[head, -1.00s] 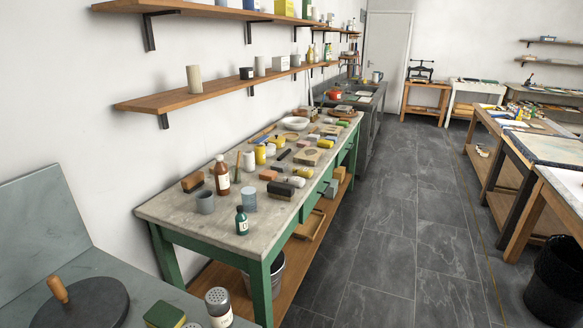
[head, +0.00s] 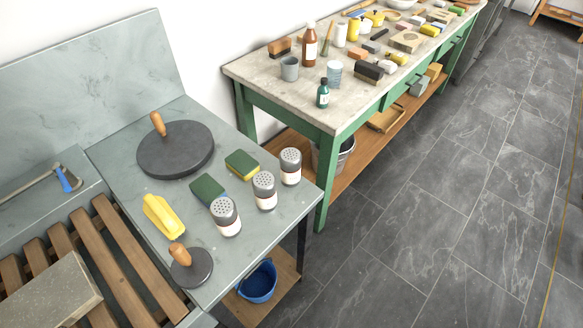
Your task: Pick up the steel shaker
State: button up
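Three similar shakers with grey perforated domed tops and pale labels stand upright in a slanting row on the grey-green stone bench (head: 255,273) in the head view. One shaker (head: 225,217) is at the near left, one shaker (head: 264,191) is in the middle, and one shaker (head: 290,167) is at the far right by the bench edge. I cannot tell by look which one is the steel shaker. My gripper is not in view.
Green-and-yellow sponges (head: 242,164), a large dark disc with a wooden handle (head: 176,150), a smaller handled disc (head: 191,269) and a yellow item (head: 164,217) share the bench. A cluttered green table (head: 290,110) stands behind. Floor at right is clear.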

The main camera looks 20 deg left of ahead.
aim_at(290, 159)
jog(key=u, duration=2.15)
jog(key=k+z, duration=0.1)
jog(key=z, duration=1.2)
jog(key=i+l, duration=0.25)
jog(key=l, duration=0.2)
jog(key=i+l+z, duration=0.1)
jog(key=i+l, duration=0.15)
jog(key=l, duration=0.2)
jog(key=i+l, duration=0.6)
jog(key=l, duration=0.2)
jog(key=k+l+z, duration=0.05)
